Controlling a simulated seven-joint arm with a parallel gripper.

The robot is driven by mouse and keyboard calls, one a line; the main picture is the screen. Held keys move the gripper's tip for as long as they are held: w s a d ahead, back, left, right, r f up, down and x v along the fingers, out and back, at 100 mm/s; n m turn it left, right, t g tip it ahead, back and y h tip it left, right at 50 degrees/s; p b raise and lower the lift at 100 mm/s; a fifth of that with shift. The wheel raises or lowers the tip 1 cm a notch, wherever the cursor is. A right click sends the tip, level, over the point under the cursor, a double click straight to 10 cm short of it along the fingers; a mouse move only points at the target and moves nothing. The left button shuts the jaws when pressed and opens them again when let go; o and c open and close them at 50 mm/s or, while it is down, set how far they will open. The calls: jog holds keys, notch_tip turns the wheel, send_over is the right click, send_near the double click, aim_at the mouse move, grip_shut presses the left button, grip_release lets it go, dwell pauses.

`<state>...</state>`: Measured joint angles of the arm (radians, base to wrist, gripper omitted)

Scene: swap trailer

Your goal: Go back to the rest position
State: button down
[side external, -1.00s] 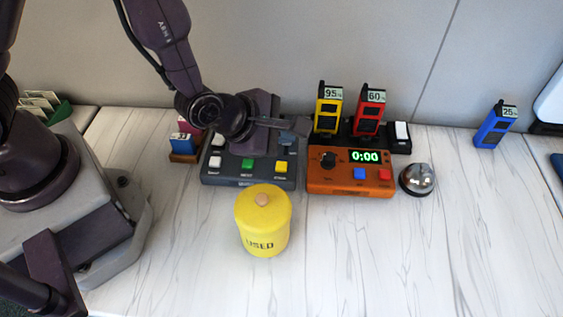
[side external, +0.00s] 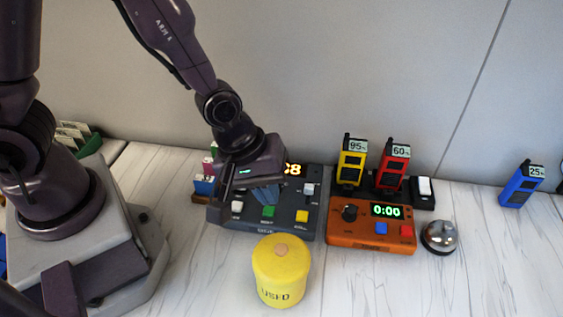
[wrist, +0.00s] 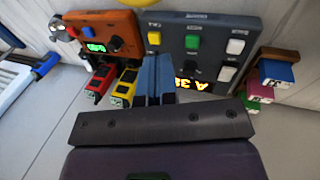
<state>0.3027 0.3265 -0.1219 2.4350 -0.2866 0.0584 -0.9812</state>
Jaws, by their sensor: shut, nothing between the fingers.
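My gripper (side external: 265,197) is shut and empty, with its blue-grey fingers pointing down over the dark grey button console (side external: 312,225). The fingers hide part of the console's face in the side view. In the wrist view the closed fingers (wrist: 156,70) stand in front of the console (wrist: 211,24), between its buttons and its lit display (wrist: 192,84). I cannot tell whether the fingertips touch the console.
A yellow "USED" canister (side external: 281,273) stands in front of the console. An orange timer box (side external: 372,236), a bell (side external: 439,238), and yellow (side external: 351,163) and red (side external: 392,167) handsets stand to the right. A blue handset (side external: 521,187) is farther right. The front right table is clear.

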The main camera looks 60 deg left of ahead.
jog(key=s+a+r+m, duration=0.3)
jog(key=a+r, duration=0.1)
jog(key=r, duration=0.3)
jog(key=s+a+r+m+t+y, duration=0.1)
jog(key=s+a+r+m, duration=0.1)
jog(key=a+r, duration=0.3)
jog(key=s+a+r+m+t+y, duration=0.1)
jog(key=s+a+r+m, duration=0.2)
jog(key=r, duration=0.6)
jog(key=shift+s+a+r+m, duration=0.25)
jog(key=shift+s+a+m, duration=0.1)
jog(key=shift+a+m, duration=0.5)
